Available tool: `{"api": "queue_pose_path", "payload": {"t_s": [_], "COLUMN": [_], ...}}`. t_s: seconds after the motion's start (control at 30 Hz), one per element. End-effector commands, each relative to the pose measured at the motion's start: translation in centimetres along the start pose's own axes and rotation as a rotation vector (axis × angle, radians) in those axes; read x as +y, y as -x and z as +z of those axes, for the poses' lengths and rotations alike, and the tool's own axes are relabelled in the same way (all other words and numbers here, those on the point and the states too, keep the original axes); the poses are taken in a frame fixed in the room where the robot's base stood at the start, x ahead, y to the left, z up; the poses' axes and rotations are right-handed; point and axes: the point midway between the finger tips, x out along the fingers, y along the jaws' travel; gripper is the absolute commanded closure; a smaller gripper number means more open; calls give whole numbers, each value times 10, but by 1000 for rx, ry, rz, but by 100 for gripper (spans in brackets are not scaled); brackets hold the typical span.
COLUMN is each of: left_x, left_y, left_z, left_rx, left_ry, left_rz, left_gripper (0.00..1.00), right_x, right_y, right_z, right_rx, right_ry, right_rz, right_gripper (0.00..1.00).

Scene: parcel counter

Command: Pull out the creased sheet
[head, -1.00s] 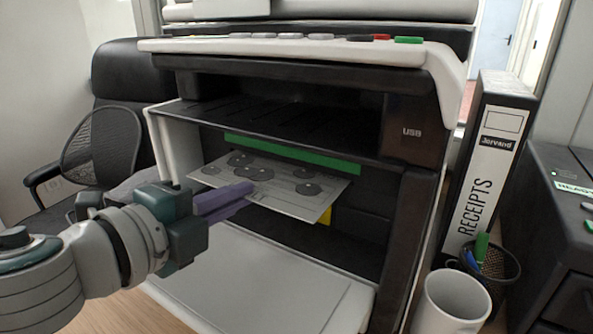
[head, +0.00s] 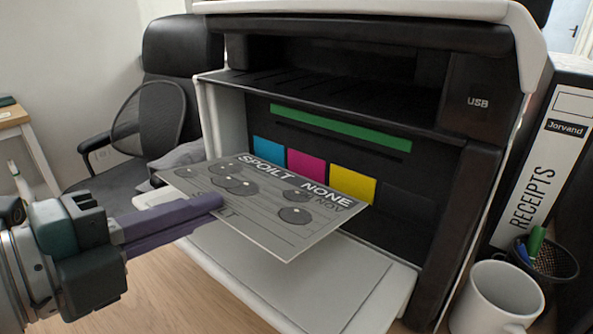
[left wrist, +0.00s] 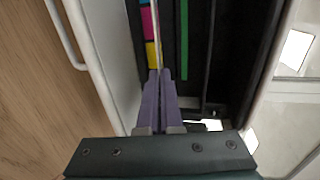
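The sheet (head: 262,228), grey with dark round blots and the words "SPOILT NONE", is in front of the printer's open bay in the head view. It looks roughly flat; I cannot make out a crease. My left gripper (head: 218,203) is shut on its near left edge with purple fingers. In the left wrist view the fingers (left wrist: 162,74) are together on the sheet, seen edge-on as a thin pale line (left wrist: 156,38). The printer (head: 465,190) stands open, with a green strip (head: 340,129) across the back of the bay. My right gripper is not in view.
The printer's lowered front flap (head: 330,290) lies below the sheet. Cyan, magenta and yellow panels (head: 352,184) show behind it. A white mug (head: 497,300), a pen cup (head: 550,262) and a receipts binder (head: 545,160) stand at the right. An office chair (head: 180,80) is behind left.

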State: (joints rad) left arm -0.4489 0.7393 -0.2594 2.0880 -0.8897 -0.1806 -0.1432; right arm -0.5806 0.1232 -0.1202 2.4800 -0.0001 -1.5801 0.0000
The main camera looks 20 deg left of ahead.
Motion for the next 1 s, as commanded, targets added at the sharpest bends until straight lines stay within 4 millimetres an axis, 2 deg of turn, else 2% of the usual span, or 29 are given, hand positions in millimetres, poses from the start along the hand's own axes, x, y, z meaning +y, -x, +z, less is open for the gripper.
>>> {"api": "queue_pose_path", "payload": {"t_s": [0.3, 0.7, 1.0], "left_x": [-2, -21, -22], "left_y": [2, 42, 46], "left_z": [0, 0, 0], "left_rx": [0, -1, 0], "left_ry": [0, 2, -1], "left_rz": [-1, 0, -1], "left_gripper": [100, 100, 100], "right_x": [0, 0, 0], "right_y": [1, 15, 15], "right_z": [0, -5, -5], "right_rx": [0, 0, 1], "right_ry": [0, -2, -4], "right_rz": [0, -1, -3], "right_gripper": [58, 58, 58]}}
